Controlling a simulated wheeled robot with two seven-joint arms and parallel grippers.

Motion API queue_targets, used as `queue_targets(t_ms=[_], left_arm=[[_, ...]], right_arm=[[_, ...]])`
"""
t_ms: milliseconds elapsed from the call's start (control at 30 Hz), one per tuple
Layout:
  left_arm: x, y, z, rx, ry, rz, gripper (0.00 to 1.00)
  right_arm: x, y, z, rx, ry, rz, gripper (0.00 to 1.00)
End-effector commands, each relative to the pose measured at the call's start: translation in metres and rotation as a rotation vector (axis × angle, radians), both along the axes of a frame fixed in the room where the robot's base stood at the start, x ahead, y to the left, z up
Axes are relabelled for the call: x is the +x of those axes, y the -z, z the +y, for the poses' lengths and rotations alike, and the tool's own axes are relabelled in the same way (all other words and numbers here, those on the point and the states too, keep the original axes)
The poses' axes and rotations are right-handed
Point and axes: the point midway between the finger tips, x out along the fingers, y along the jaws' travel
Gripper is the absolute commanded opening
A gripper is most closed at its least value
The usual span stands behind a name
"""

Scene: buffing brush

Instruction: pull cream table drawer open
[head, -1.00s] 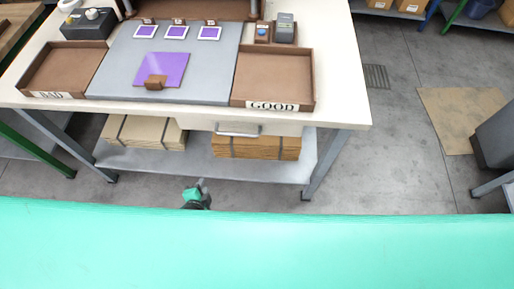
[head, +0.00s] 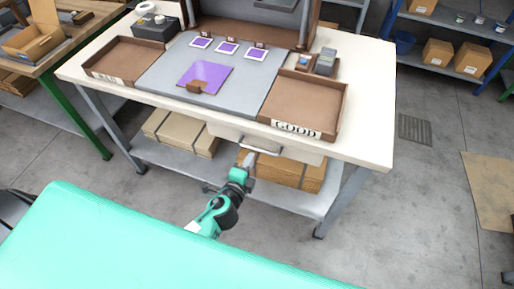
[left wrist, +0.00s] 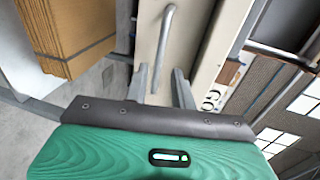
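The cream table (head: 372,150) has a cream drawer (head: 222,134) under its front edge, and the drawer looks shut. Its grey bar handle (head: 262,149) is on the drawer front. My left gripper (head: 246,158) is just below and left of the handle in the head view. In the left wrist view, the two fingers of my left gripper (left wrist: 161,78) are apart with nothing gripped. The handle (left wrist: 164,45) runs up the cream drawer front (left wrist: 190,50), its lower end in line with the gap between the fingers. My right gripper is not in view.
Brown trays marked BAD (head: 118,76) and GOOD (head: 335,116) stand on the tabletop. Stacks of flat cardboard (head: 292,172) lie on the lower shelf (head: 300,202) below the drawer.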

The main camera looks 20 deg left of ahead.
Motion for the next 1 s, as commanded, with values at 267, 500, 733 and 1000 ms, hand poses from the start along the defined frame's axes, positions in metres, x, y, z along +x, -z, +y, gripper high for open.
queue_targets(t_ms=[267,500,733,1000], left_arm=[[0.046,0.008,-0.002,-0.001,0.001,0.000,0.26],[0.067,0.014,-0.003,-0.001,0.001,0.001,0.26],[0.070,0.015,-0.003,-0.001,0.001,0.001,0.26],[0.070,0.015,-0.003,-0.001,0.001,0.001,0.00]], right_arm=[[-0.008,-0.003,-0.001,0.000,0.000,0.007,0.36],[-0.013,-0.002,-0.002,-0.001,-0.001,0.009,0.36],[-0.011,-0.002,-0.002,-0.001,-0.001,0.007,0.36],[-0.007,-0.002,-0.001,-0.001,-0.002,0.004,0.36]])
